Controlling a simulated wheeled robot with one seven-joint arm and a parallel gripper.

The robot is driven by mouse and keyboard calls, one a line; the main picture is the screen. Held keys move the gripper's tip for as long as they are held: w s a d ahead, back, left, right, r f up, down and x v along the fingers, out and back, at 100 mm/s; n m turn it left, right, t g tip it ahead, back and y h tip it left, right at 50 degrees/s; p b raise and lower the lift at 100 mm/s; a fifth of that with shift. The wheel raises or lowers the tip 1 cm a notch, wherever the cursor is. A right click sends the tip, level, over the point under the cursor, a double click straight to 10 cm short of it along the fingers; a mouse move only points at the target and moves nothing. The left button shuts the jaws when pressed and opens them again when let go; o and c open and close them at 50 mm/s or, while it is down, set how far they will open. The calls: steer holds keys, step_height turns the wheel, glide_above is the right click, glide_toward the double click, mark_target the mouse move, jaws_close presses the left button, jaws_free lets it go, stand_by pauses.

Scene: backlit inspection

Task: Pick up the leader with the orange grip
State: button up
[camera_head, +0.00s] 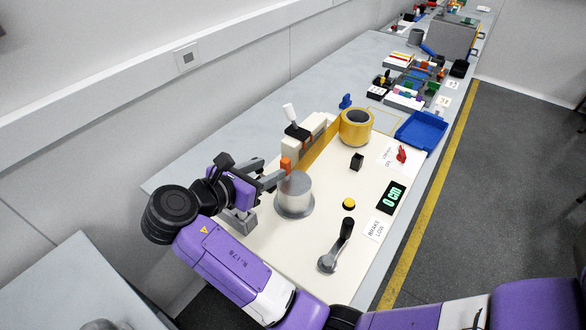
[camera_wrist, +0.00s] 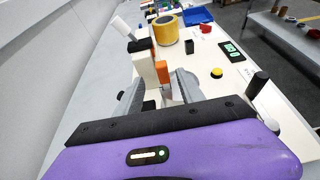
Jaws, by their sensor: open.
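The orange grip (camera_head: 286,163) of the leader stands upright beside the cream block, just above the grey cylinder. It also shows in the wrist view (camera_wrist: 162,70), close in front of my gripper. The yellow band (camera_head: 322,146) runs between the yellow roll (camera_head: 356,127) and the cream block (camera_head: 303,138). Whether the grip joins this band is hard to see. My gripper (camera_head: 276,174) is open, its grey fingers pointing toward the grip. In the wrist view my gripper (camera_wrist: 160,85) has a finger to each side of the grip's line, with no visible hold on it.
A grey metal cylinder on a flange (camera_head: 294,196) stands close to my fingers. A white-topped lever (camera_head: 292,116) rises from the block. A black-handled crank (camera_head: 337,246), a yellow button (camera_head: 349,204), a green-lit display (camera_head: 391,197) and a blue tray (camera_head: 421,131) lie to the right.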

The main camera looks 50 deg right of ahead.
mark_target(283, 163)
steer(key=p+x, duration=0.1)
steer(key=x, duration=0.6)
steer(key=shift+s+d, duration=0.15)
steer(key=shift+d, duration=0.15)
steer(key=shift+c, duration=0.3)
jaws_close()
stand_by(0.9)
